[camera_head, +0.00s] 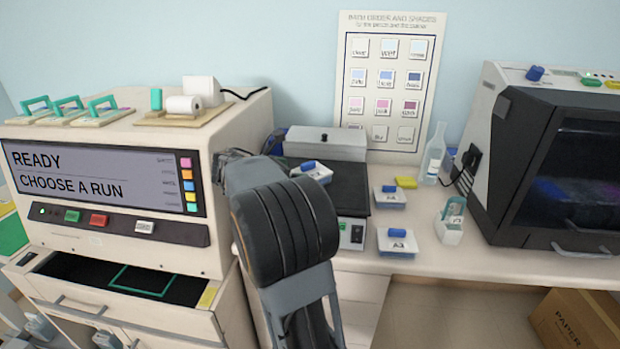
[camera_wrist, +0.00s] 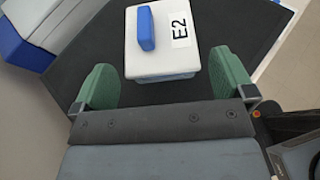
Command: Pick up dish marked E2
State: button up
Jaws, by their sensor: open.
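The dish marked E2 (camera_wrist: 165,62) is a small white lidded dish with a blue handle on top and a black "E2" label. In the wrist view it sits on a dark mat, just ahead of my gripper (camera_wrist: 163,85). My gripper's two green fingers are apart, and the dish lies between and beyond their tips. In the head view a white dish with a blue handle (camera_head: 312,170) stands on the dark plate, partly behind my arm; its label cannot be read there. My gripper is hidden in the head view.
Two similar dishes, one upper (camera_head: 390,198) and one marked A3 (camera_head: 397,243), stand on the bench to the right. A metal box (camera_head: 325,144) stands behind the dark plate. The staining machine (camera_head: 110,190) is left, and a dark-fronted cabinet (camera_head: 560,165) right.

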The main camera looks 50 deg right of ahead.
aim_at(308, 172)
jog(key=shift+x, duration=2.6)
jog(key=shift+c, duration=0.2)
jog(key=shift+r, duration=0.1)
jog(key=c, duration=0.8)
